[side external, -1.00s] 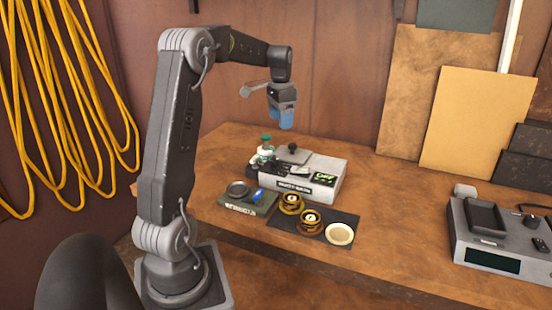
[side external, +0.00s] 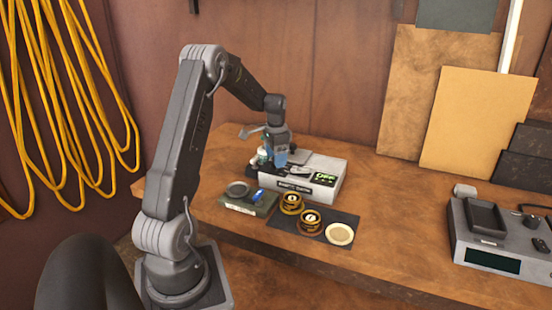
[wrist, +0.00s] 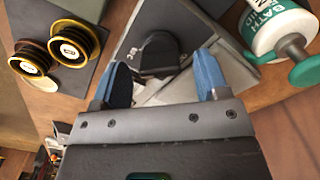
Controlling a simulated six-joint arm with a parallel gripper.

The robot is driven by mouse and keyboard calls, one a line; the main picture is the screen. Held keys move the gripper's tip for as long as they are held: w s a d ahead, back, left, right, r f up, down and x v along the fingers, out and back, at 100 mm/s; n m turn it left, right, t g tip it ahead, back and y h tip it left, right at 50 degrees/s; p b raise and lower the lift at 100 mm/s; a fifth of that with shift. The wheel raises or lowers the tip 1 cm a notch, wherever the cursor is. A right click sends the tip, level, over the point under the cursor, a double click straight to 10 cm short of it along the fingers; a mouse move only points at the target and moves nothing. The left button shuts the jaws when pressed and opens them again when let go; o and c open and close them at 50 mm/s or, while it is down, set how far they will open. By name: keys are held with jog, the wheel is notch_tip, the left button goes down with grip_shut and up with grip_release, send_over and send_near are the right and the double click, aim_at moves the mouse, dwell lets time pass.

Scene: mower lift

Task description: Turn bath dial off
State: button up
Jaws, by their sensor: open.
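A white and green bottle labelled "BATH" (wrist: 272,25) stands close to the right finger. Two gold-rimmed black pieces (side external: 292,204) (side external: 308,221) and a cream dish (side external: 340,234) lie on a dark mat in front. A green-grey tray (side external: 247,203) is left.

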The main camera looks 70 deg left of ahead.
jog(key=shift+f, duration=0.4)
jog(key=shift+c, duration=0.2)
jog(key=c, duration=0.9)
